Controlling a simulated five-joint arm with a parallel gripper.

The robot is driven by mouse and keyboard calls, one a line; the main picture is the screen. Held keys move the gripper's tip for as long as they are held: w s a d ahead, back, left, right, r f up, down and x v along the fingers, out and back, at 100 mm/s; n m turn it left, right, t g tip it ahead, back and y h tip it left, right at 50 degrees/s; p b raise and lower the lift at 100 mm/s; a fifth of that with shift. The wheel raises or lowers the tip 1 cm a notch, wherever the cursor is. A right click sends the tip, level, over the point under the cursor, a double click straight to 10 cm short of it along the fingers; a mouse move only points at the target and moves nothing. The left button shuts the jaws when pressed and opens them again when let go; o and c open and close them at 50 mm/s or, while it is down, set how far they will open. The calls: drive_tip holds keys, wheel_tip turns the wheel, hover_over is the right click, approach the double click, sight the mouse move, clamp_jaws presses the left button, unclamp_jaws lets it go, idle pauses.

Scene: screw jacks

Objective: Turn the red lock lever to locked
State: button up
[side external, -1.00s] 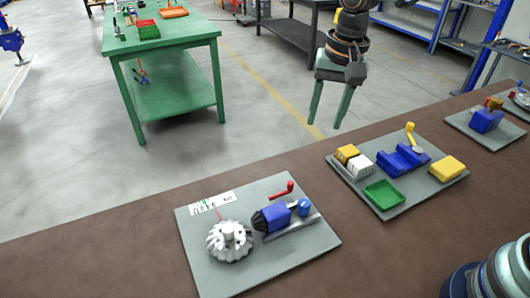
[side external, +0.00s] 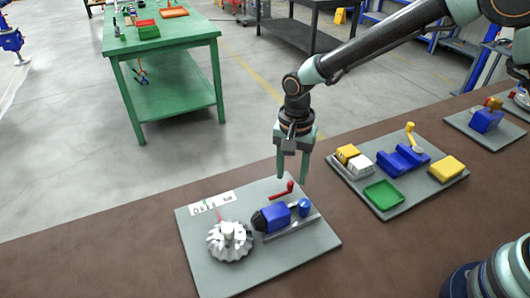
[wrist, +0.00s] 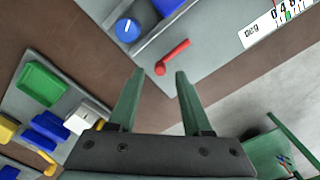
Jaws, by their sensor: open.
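The red lock lever (side external: 283,191) stands near the back right edge of a grey plate (side external: 290,262), behind a blue block (side external: 272,217) with a blue knob (side external: 304,207). A white toothed wheel (side external: 229,241) with a red pointer and a white scale label (side external: 213,202) sits at the plate's left. My gripper (side external: 293,180) is open and empty, pointing down just above and behind the lever. In the wrist view the lever (wrist: 173,57) lies ahead of the fingertips of my gripper (wrist: 160,71), apart from them. The blue knob (wrist: 128,30) shows at the top.
A second grey plate (side external: 400,205) at the right carries a green tray (side external: 383,194), yellow and white blocks, a blue vise-like part and a yellow lever. The brown bench (side external: 110,250) is bare left of the lever's plate. A green table (side external: 165,45) stands beyond the bench.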

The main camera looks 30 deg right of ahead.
drive_tip(key=shift+f, duration=1.5)
clamp_jaws()
